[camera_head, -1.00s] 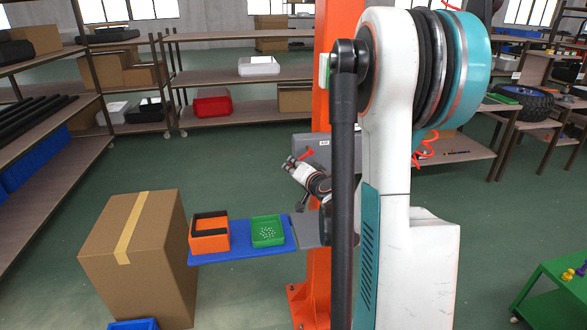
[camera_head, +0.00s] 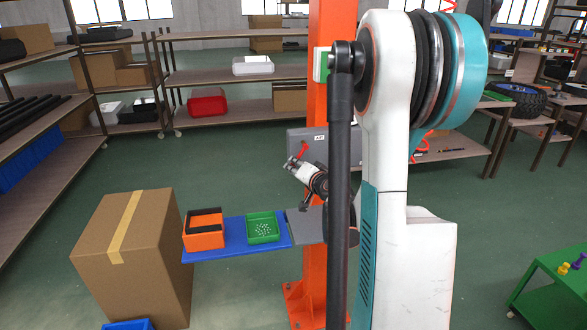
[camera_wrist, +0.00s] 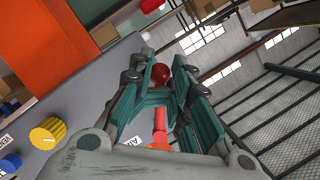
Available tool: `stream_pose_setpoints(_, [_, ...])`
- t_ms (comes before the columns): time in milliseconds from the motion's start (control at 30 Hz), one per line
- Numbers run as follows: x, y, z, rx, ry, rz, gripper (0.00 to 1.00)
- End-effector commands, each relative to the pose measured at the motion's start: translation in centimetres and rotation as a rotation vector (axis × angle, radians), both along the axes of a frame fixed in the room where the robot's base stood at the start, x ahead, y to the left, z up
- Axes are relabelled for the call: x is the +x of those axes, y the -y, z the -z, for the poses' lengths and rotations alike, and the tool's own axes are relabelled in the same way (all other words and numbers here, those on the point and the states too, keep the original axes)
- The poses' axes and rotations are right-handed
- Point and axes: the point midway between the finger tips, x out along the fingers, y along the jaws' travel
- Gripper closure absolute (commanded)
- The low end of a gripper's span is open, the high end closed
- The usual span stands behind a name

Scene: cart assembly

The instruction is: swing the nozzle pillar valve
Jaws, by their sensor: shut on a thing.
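The red valve lever (camera_wrist: 160,118) with a dark red ball knob (camera_wrist: 161,73) lies between the teal fingers of my gripper (camera_wrist: 165,64) in the wrist view. The fingers are shut on it, one on each side. The lever's base is partly hidden behind my gripper. In the head view the red lever (camera_head: 304,149) stands tilted in front of the grey panel (camera_head: 346,146) on the orange nozzle pillar (camera_head: 317,252). My gripper (camera_head: 291,163) reaches it from below there, small and hard to make out.
A yellow knob (camera_wrist: 48,133) and a blue knob (camera_wrist: 10,164) sit on the panel near my gripper. A blue shelf (camera_head: 213,251) with an orange bin (camera_head: 204,231) and a green bin (camera_head: 262,228) juts out below. A cardboard box (camera_head: 128,246) stands at left.

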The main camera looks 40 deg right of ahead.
Motion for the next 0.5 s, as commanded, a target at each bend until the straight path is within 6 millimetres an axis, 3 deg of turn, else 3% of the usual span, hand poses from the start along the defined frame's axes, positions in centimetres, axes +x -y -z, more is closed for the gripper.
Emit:
stream_pose_setpoints(200, [-0.64, 1.28, 0.64, 0.000, 0.003, 0.008, 0.92])
stream_pose_setpoints(500, [-0.67, 1.34, 0.56, 0.000, 0.004, 0.008, 0.92])
